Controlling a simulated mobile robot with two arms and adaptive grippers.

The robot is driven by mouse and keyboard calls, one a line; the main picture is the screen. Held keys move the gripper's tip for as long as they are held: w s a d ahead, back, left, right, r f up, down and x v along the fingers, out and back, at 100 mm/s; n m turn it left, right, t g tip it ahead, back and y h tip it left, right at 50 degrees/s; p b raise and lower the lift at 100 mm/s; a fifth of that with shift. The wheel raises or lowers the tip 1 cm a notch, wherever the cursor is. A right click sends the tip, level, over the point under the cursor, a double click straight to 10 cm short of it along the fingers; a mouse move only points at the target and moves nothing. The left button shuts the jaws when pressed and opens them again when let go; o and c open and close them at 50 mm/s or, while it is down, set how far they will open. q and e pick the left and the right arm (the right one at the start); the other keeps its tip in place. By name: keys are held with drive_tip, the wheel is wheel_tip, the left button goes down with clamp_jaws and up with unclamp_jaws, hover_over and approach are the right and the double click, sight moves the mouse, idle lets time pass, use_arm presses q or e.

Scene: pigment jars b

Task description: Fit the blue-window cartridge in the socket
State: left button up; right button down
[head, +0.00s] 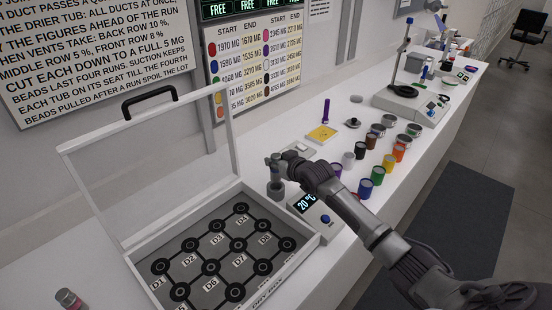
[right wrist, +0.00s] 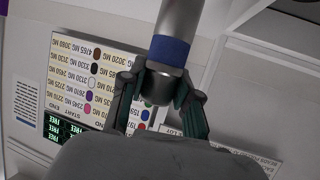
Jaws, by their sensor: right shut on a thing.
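My right gripper (head: 273,163) is shut on a grey cylinder with a blue band, the blue-window cartridge (right wrist: 172,50). In the right wrist view, the fingers (right wrist: 160,95) close around its dark end, and the rest runs out past the top edge. In the head view, the gripper is above the counter, behind the right corner of the dry box. A dark grey round piece (head: 276,190) shows just below the gripper; it may be the socket, but I cannot tell. Whether the cartridge touches it is also unclear. My left gripper is out of view.
The dry box (head: 318,243), with its clear lid raised, stands left of my arm. Several pigment jars (head: 365,188) stand to the right. A small cylinder with a reddish band (head: 68,298) is at lower left.

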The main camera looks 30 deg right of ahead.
sight(276, 171)
drive_tip(key=shift+f+b, duration=0.3)
drive_tip(key=shift+f, duration=0.55)
drive_tip(key=shift+p, duration=0.5)
idle(1.1)
drive_tip(key=shift+f+b, duration=1.25)
drive_tip(key=shift+f, duration=0.55)
drive_tip(key=shift+r, duration=0.15)
drive_tip(key=shift+r+p, duration=1.45)
drive_tip(key=shift+p, duration=0.1)
drive_tip(key=shift+p, duration=0.35)
idle(0.7)
drive_tip(key=shift+f+b, duration=0.7)
drive_tip(key=shift+f, duration=0.25)
